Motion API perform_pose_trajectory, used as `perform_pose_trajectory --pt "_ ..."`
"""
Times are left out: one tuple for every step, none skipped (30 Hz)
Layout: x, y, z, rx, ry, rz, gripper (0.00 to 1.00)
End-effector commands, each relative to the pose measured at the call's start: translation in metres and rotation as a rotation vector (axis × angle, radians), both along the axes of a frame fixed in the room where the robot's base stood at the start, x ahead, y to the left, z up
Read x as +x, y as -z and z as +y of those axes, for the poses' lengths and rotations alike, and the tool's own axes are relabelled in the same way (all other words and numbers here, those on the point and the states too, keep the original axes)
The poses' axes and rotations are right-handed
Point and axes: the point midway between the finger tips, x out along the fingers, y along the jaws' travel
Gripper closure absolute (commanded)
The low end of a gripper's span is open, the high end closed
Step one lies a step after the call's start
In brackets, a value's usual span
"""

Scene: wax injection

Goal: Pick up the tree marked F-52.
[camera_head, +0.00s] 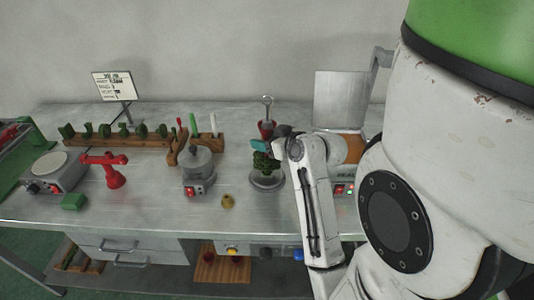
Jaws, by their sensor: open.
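A dark green wax tree (265,163) stands upright on a round grey base (266,181) near the middle of the bench. Any F-52 mark on it is too small to read. My gripper (277,141) is at the upper right of this tree, at the end of my white arm. It is open, but its fingers are small and partly hidden by the arm. A teal piece (258,144) shows just above the tree; I cannot tell what it belongs to. A red funnel-like part (265,129) is above and behind it, under a metal ring-topped rod (267,101).
A wooden rack (110,142) with several green pieces runs along the back left. A sign (117,86), a scale (57,171), a red clamp-like tool (113,172), a grey pot (198,164) and a small brass piece (228,201) stand on the bench (150,215). The front middle is mostly clear.

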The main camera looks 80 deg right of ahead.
Motion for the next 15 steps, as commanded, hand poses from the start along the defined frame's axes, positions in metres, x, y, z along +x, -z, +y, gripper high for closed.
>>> perform_pose_trajectory --pt "0.0042 0.0010 -0.0042 -0.001 0.000 -0.001 0.44" --pt "0.0061 0.0023 -0.0058 -0.001 0.001 -0.001 0.44" --pt "0.0081 0.0035 -0.0072 -0.002 0.001 0.000 0.44" --pt "0.0090 0.0044 -0.0080 -0.001 0.001 0.001 0.44" --pt "0.0097 0.0051 -0.0085 -0.001 0.001 0.001 0.44" --pt "0.0101 0.0057 -0.0089 -0.001 0.001 0.001 0.44" --pt "0.0102 0.0059 -0.0090 -0.001 0.001 0.001 0.44" --pt "0.0102 0.0060 -0.0090 -0.001 0.001 0.001 0.44" --pt "0.0101 0.0059 -0.0089 -0.001 0.001 0.001 0.44" --pt "0.0102 0.0058 -0.0088 -0.001 0.001 0.001 0.44" --pt "0.0101 0.0058 -0.0088 -0.001 0.001 0.001 0.44" --pt "0.0101 0.0058 -0.0088 -0.001 0.001 0.001 0.46" --pt "0.0101 0.0057 -0.0087 -0.001 0.001 0.001 0.49" --pt "0.0101 0.0057 -0.0087 -0.001 0.001 0.001 0.52" --pt "0.0101 0.0057 -0.0087 -0.001 0.001 0.001 0.56"
